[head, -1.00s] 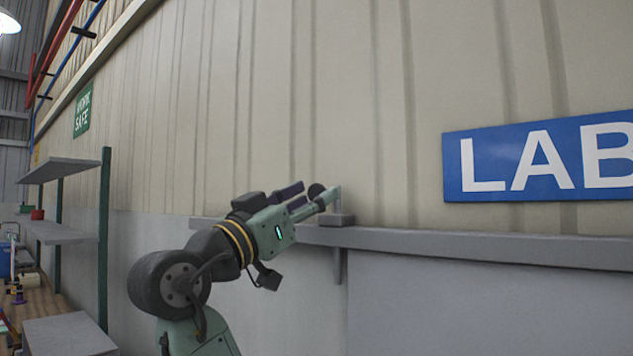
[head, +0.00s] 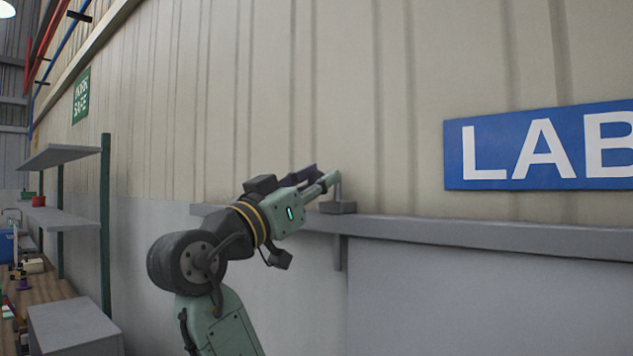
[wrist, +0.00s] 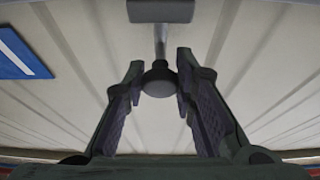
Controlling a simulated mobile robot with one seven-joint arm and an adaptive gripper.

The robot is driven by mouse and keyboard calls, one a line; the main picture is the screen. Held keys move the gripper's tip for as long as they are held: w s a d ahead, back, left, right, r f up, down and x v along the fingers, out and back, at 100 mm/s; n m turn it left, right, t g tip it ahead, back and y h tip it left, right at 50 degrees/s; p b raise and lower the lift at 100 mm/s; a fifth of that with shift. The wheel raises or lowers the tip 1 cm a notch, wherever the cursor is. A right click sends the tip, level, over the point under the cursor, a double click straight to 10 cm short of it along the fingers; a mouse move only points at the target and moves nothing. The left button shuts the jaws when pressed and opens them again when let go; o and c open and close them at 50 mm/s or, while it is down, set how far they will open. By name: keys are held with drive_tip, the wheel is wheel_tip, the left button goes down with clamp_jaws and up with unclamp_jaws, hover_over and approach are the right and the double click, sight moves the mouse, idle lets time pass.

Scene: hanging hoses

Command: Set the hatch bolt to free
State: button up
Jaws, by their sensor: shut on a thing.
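The hatch bolt shows in the wrist view as a dark round knob (wrist: 159,79) on a grey stem that runs up to a grey block. In the head view the grey block (head: 338,207) sits on a wall ledge, with a short grey post standing on it. My gripper (head: 328,181) reaches to this post from the left. In the wrist view my gripper (wrist: 158,82) has one finger on each side of the knob and is shut on it. The knob is hidden in the head view now. I see no marking of the bolt's setting.
The grey ledge (head: 480,232) runs along the ribbed wall, with a blue LAB sign (head: 540,147) above it. Grey shelves (head: 62,157) and a wooden bench (head: 55,292) with small items stand at the left. The wall around my gripper is clear.

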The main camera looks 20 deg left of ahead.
clamp_jaws()
drive_tip(key=shift+r, duration=0.15)
wheel_tip(320, 180, up, 7)
drive_tip(key=shift+r, duration=0.2)
idle(0.3)
drive_tip(key=shift+o, duration=2.2)
unclamp_jaws()
drive_tip(key=o, duration=0.4)
drive_tip(key=shift+f, duration=0.1)
drive_tip(key=v, duration=1.2)
drive_tip(key=shift+f, duration=0.1)
